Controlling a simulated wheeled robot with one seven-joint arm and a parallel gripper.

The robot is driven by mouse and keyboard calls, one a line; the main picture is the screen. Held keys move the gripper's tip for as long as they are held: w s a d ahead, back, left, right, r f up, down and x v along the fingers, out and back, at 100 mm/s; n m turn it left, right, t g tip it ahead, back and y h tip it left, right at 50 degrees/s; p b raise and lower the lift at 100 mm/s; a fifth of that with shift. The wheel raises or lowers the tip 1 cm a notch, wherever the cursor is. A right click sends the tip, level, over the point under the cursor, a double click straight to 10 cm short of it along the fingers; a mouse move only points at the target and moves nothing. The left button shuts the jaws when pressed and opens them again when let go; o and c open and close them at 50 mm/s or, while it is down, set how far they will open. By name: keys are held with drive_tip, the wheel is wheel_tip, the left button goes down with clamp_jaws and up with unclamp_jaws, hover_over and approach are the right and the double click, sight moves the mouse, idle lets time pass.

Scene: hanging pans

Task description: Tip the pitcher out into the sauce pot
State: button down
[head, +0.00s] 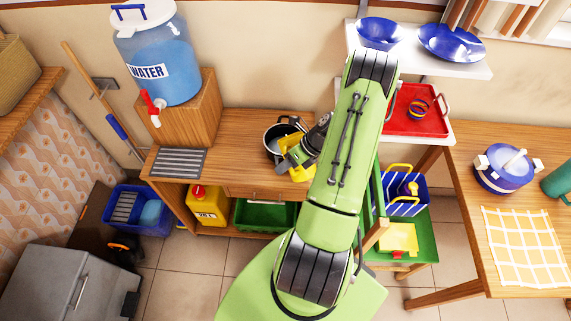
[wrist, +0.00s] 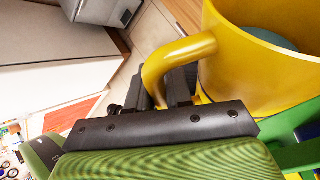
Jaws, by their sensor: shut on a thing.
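The yellow pitcher (head: 300,174) shows in the head view, partly hidden by my wrist. In the wrist view the pitcher (wrist: 255,80) fills the right side, with its handle (wrist: 165,62) toward my fingers and something blue-grey inside. My gripper (wrist: 165,90) is shut on the pitcher's handle; in the head view my gripper (head: 292,158) is beside the pot. The sauce pot (head: 271,143), dark inside with a metal rim, stands on the wooden counter, its right part covered by my gripper and the pitcher. Whether anything is in the pot cannot be told.
A water dispenser (head: 158,62) stands on a wooden box left of the pot. A grey slatted rack (head: 180,162) lies at the counter's left end. A red tray (head: 416,112) and shelf with blue bowls (head: 379,32) are on the right. Counter between rack and pot is clear.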

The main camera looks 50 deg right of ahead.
sight(286, 149)
drive_tip(key=shift+r, duration=0.2)
drive_tip(key=shift+w+d+r+m+g+y+p, duration=0.1)
drive_tip(key=shift+w+r+m+g+y+p, duration=0.15)
drive_tip(key=shift+g+p, duration=0.3)
drive_tip(key=shift+w+d+r+m+g+y+p, duration=0.1)
drive_tip(key=shift+w+r+m+g+y+p, duration=0.15)
drive_tip(key=shift+g+p, duration=0.3)
drive_tip(key=shift+w+d+r+g+p, duration=0.1)
drive_tip(key=shift+w+r+g+p, duration=0.15)
drive_tip(key=shift+g+p, duration=0.3)
drive_tip(key=shift+w+d+r+m+g+y, duration=0.1)
drive_tip(key=shift+w+r+m+g+y, duration=0.05)
drive_tip(key=shift+w+m+g+y, duration=0.2)
drive_tip(key=shift+w+d+r+m+g+y+b, duration=0.2)
drive_tip(key=shift+w+d+r+m+g+y, duration=0.1)
drive_tip(key=shift+w+g, duration=0.35)
drive_tip(key=shift+w+d+r+m+g+y+b, duration=0.15)
drive_tip(key=shift+w+d+m+g+y, duration=0.1)
drive_tip(key=shift+w+g, duration=0.4)
drive_tip(key=shift+r+g, duration=0.2)
drive_tip(key=shift+g, duration=0.1)
idle(0.4)
